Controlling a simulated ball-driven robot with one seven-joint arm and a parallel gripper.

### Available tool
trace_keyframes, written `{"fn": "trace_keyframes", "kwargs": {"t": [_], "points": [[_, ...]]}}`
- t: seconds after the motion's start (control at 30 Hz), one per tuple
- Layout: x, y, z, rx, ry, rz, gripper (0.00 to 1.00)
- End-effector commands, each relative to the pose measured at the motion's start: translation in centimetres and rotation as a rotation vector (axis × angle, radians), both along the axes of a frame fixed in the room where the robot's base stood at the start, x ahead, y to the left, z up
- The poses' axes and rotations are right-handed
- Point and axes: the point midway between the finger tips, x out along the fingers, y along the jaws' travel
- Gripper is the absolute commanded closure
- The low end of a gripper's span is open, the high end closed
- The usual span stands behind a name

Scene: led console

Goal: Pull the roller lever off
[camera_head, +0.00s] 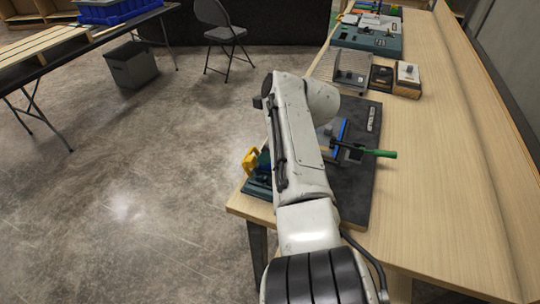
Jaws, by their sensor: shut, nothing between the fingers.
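A dark console board (358,204) lies on the near end of the wooden bench, partly covered by my arm. On it, a lever with a green handle (382,153) points right, beside a blue part (342,130). A yellow part (250,161) stands at the board's left side, above a teal base (258,188). I cannot tell which of these, if any, is the roller lever. My pale arm crosses the board from the bottom of the picture, and I cannot make out my gripper; the arm hides what lies behind it.
A grey fixture (352,70), a dark box (381,78) and a pale-topped box (407,78) stand farther along the bench (440,180). A teal board (367,38) with parts lies beyond. The bench's right side is clear. A chair (222,32) and grey bin (132,66) stand left.

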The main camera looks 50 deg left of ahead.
Motion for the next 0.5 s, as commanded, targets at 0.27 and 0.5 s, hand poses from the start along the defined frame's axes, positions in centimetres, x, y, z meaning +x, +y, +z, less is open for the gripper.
{"fn": "trace_keyframes", "kwargs": {"t": [0.27,0.5], "points": [[0.0,0.2,1.0,0.007,-0.001,0.002,1.0],[0.0,0.2,2.0,0.007,-0.002,0.002,1.0]]}}
